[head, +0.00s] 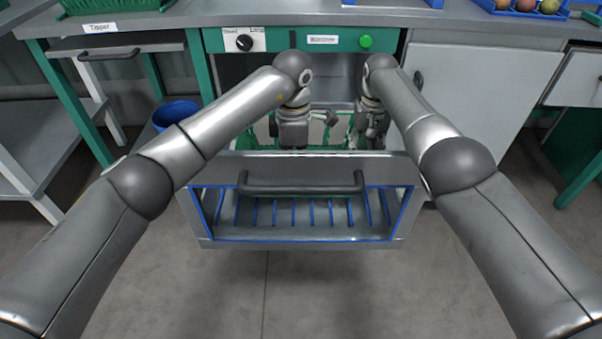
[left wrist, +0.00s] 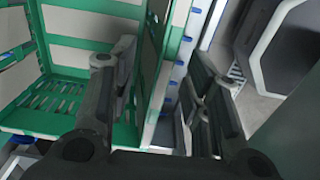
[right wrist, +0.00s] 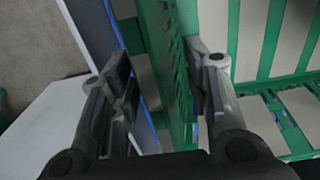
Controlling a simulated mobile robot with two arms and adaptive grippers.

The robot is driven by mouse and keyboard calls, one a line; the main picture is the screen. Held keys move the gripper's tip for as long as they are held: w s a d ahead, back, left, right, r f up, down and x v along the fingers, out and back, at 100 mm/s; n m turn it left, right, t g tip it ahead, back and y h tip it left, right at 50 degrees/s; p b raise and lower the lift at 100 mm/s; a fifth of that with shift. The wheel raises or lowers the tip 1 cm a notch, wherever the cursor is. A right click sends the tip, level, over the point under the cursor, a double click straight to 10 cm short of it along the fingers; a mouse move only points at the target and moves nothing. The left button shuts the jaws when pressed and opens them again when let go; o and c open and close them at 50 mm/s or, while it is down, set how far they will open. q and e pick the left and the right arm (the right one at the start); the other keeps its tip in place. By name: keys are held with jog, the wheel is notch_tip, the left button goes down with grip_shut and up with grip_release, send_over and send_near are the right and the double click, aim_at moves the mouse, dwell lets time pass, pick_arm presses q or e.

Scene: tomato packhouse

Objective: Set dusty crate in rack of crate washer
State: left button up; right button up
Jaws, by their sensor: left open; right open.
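The dusty crate (head: 262,132) is green with beige, dusty-looking panels. In the head view it sits low inside the crate washer's opening, behind the washer's front, largely hidden by my grippers. The washer's rack (head: 300,212) shows as blue rods through the front window. My left gripper (head: 293,143) is open at the crate's left side; in the left wrist view a crate wall (left wrist: 149,60) runs between its fingers. My right gripper (head: 372,135) is open at the right side; in the right wrist view a crate wall (right wrist: 165,50) lies between its fingers. Whether the crate rests fully in the rack is hidden.
The washer's control panel (head: 310,40) has a black knob and a green button. A dark handle (head: 300,182) crosses the washer's front. A blue bucket (head: 175,114) stands at left, a grey cabinet (head: 490,100) at right. The floor in front is clear.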

pick_arm(q)
notch_tip(320, 180, up, 7)
jog(key=shift+f, duration=0.1)
pick_arm(e)
jog(key=shift+r, duration=0.2)
notch_tip(320, 180, up, 12)
jog(key=shift+f, duration=0.2)
pick_arm(q)
jog(key=shift+r, duration=0.2)
